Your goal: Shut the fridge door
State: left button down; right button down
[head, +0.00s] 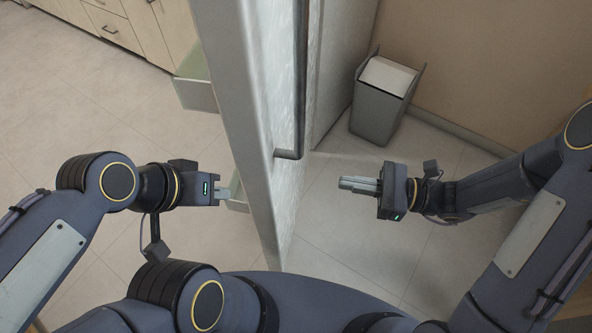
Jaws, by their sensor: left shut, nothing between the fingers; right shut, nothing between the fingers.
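The fridge door (240,90) stands open in the middle of the head view, seen nearly edge-on, with a dark bar handle (301,80) on its right face. Pale door shelves (196,93) stick out from its left face. My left gripper (231,190) is shut and empty on the left side of the door, its fingertips close to a lower shelf; I cannot tell whether they touch. My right gripper (345,184) is shut and empty on the right side, pointing at the door's handle face, with a gap between. The fridge's inside is not visible.
A grey bin (377,115) with a white liner stands against the beige wall (480,60) at the back right. Wooden cabinets (130,25) line the back left. The tiled floor (110,120) is clear on the left.

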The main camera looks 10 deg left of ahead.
aim_at(278, 171)
jog(key=a, duration=0.4)
jog(key=a+b, duration=0.1)
jog(key=a, duration=0.7)
jog(key=shift+s+a, duration=0.25)
jog(key=shift+a, duration=0.1)
